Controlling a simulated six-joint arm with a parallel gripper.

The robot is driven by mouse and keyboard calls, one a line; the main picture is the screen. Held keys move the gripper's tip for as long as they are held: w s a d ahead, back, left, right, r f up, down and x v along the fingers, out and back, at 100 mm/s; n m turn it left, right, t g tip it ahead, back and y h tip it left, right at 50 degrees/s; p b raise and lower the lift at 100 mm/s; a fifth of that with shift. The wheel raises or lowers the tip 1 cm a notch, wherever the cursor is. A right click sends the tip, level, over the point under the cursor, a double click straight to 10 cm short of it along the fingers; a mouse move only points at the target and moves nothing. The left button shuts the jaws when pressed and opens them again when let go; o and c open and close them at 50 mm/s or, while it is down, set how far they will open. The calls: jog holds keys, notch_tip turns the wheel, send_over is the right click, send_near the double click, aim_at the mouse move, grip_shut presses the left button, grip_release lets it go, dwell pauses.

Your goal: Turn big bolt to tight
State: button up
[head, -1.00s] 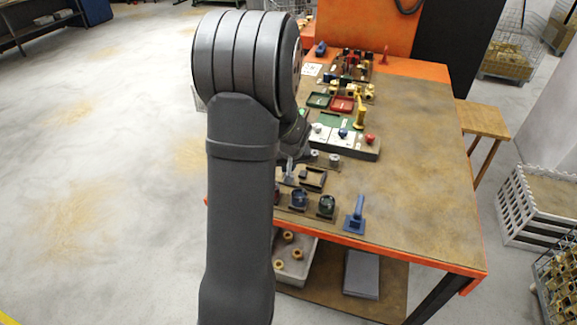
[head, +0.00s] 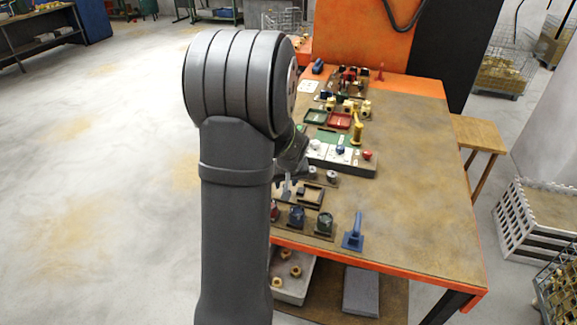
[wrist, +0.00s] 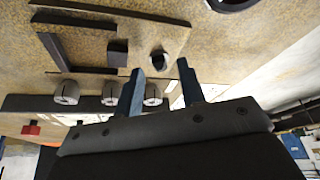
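In the wrist view, my gripper (wrist: 161,68) points at the table with its two blue-grey fingers apart. A small dark round piece with a grey face, which looks like the big bolt (wrist: 159,59), stands on a brown plate between and just beyond the fingertips. I see no finger touching it. Its turn position cannot be read. In the head view, my gripper (head: 288,187) is low over the left part of the table, partly behind my arm. The bolt cannot be made out there.
A dark square frame (head: 310,194) lies beside the gripper. Grey round knobs (wrist: 67,92) stand in a row close by. A blue upright piece (head: 353,233) is near the table's front edge. The right side of the table (head: 420,180) is clear.

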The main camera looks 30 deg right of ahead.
jog(key=v, duration=1.5)
jog(key=shift+s+r, duration=0.2)
jog(key=shift+r, duration=0.1)
jog(key=shift+a, duration=0.1)
jog(key=x, duration=1.7)
jog(key=shift+w, duration=0.15)
jog(key=shift+f, duration=0.25)
jog(key=shift+r+n, duration=0.2)
jog(key=shift+n, duration=0.1)
jog(key=shift+d+n+y, duration=0.15)
jog(key=shift+n+y, duration=0.4)
jog(key=shift+n, duration=0.75)
jog(key=shift+d+n+y, duration=0.2)
jog(key=shift+n+y, duration=0.35)
jog(key=shift+n, duration=0.75)
jog(key=n+y, duration=0.1)
jog(key=n, duration=0.2)
jog(key=n+g+y, duration=0.1)
jog(key=n, duration=0.2)
jog(key=shift+w+d, duration=0.1)
jog(key=shift+d, duration=0.1)
